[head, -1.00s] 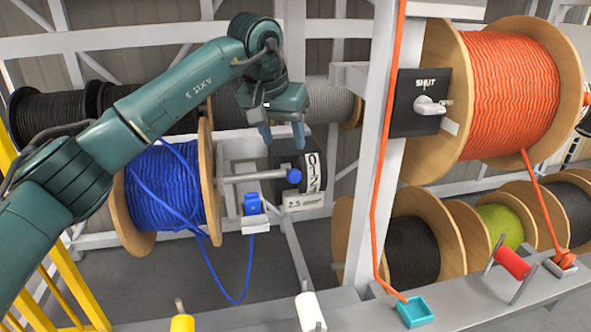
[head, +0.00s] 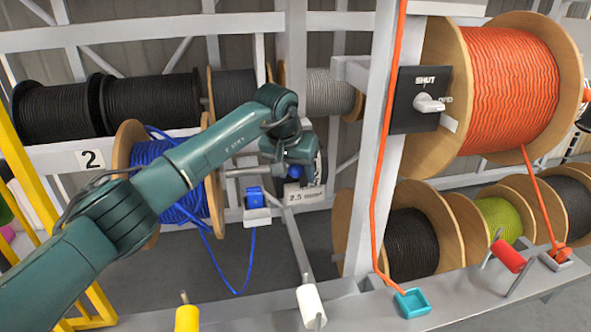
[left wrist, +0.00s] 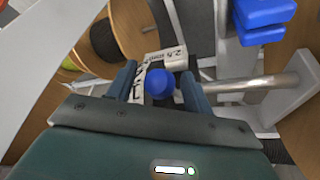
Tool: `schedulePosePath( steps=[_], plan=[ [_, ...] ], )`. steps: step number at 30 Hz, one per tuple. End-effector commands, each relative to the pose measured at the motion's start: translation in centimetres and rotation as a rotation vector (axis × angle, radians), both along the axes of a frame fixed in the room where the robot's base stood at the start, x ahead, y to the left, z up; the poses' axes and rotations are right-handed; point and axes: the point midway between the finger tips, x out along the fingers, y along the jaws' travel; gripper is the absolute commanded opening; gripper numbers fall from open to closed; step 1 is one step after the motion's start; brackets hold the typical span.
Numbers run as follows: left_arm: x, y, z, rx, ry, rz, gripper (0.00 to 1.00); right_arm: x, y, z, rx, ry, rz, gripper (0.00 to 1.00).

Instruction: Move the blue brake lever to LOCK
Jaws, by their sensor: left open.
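The blue brake lever shows in the left wrist view as a round blue knob (left wrist: 160,84). A grey rod (left wrist: 268,82) lies to its right in that view and also shows in the head view (head: 238,173), beside the blue cable reel (head: 183,197). My left gripper (left wrist: 161,92) is open, with one finger on each side of the knob; I cannot tell whether either touches it. In the head view my left gripper (head: 303,172) covers most of the knob and the counter dial behind it. My right gripper is out of view.
A blue block (head: 255,197) sits in a pale holder below the rod, close to my left gripper. A white post (head: 370,170) with an orange cable and a SHUT switch (head: 429,103) stands to the right. A white plate marked 2.5 (head: 304,195) is below the dial.

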Motion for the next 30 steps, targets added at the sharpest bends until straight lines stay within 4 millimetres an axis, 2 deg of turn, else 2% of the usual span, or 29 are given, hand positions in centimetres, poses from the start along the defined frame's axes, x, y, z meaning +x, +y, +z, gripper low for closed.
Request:
schedulePosePath(
  steps=[2,21,30],
  plan=[
    [-0.01,-0.01,0.0,0.0,0.0,0.0,0.51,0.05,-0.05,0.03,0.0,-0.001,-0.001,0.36],
    [-0.02,-0.04,0.07,-0.001,0.0,-0.001,0.0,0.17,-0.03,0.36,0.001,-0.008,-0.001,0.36],
    [-0.05,-0.06,-0.18,0.004,-0.014,-0.004,0.0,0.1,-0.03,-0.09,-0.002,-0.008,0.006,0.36]
  ],
)
